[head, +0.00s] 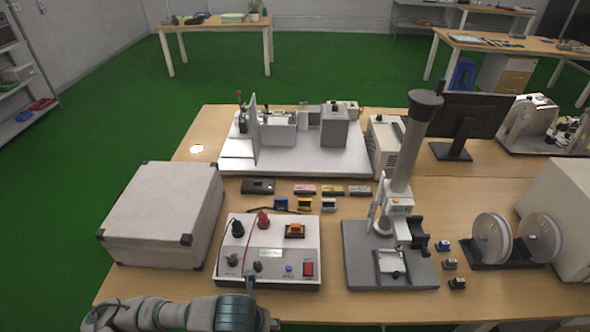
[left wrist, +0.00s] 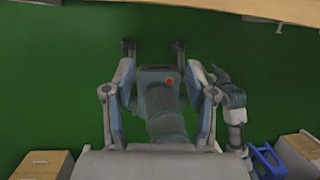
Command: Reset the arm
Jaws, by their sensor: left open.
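Parts of my own body show between and beside the fingers. My right arm and gripper are not visible in the head view.
On the wooden table (head: 195,145) stand a grey case (head: 165,212), a tester box (head: 268,252) with knobs, a stand-mounted instrument (head: 395,215), a white bench device (head: 300,140), a monitor (head: 470,110) and reels (head: 512,238). Several small blocks lie mid-table. Green floor (head: 60,180) is free at left.

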